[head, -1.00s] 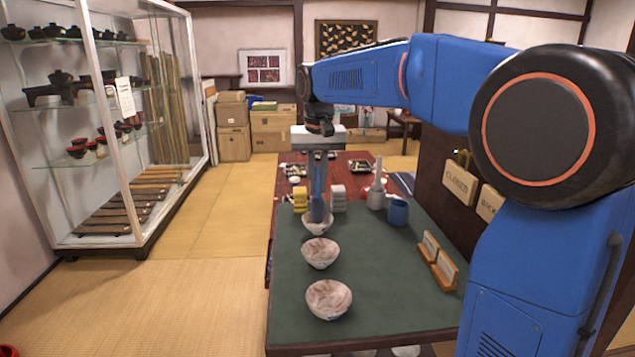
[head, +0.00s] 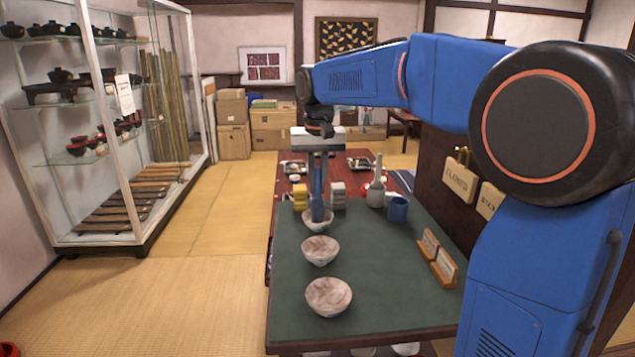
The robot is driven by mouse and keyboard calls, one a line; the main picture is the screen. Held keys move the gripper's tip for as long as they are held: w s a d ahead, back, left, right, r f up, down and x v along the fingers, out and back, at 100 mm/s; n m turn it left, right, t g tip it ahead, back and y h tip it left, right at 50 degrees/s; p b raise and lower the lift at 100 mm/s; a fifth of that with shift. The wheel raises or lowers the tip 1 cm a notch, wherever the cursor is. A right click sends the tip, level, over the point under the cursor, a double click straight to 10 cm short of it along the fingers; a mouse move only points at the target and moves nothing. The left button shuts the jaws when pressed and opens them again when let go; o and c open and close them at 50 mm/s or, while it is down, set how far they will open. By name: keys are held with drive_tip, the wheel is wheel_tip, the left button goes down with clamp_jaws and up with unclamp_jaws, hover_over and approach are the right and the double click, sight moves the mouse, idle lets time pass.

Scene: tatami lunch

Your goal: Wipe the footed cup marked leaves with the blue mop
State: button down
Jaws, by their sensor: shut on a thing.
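Three pale footed cups with brownish-pink insides stand in a line on the green table mat (head: 385,300): a near cup (head: 328,297), a middle cup (head: 320,250) and a far cup (head: 318,226). I cannot make out the leaf mark on any of them. My gripper (head: 317,162) is above the far cup, pointing down and shut on the upright blue mop (head: 318,205). The mop's lower end is at the far cup and covers part of its rim and inside. Whether it touches the cup's wall is hard to tell.
Beside the mop stand a yellow stack (head: 299,197) and a grey stack (head: 338,193). To the right are a grey bottle-like holder (head: 376,194), a blue cup (head: 398,210) and wooden card stands (head: 444,268). The mat's front right is clear.

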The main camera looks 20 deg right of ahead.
drive_tip(key=shift+f, duration=0.15)
idle(0.3)
drive_tip(key=n, duration=0.3)
drive_tip(key=shift+d, duration=0.1)
drive_tip(key=shift+s+n+y, duration=0.1)
drive_tip(key=shift+n+y, duration=0.3)
drive_tip(key=shift+n, duration=1.5)
drive_tip(key=m, duration=0.6)
drive_tip(key=shift+a+h, duration=0.2)
drive_tip(key=shift+h, duration=0.2)
drive_tip(key=m, duration=0.4)
drive_tip(key=shift+a, duration=0.1)
drive_tip(key=m, duration=0.3)
drive_tip(key=shift+w+a+m+h, duration=0.1)
drive_tip(key=shift+w+m+h, duration=0.1)
drive_tip(key=shift+m+h, duration=0.2)
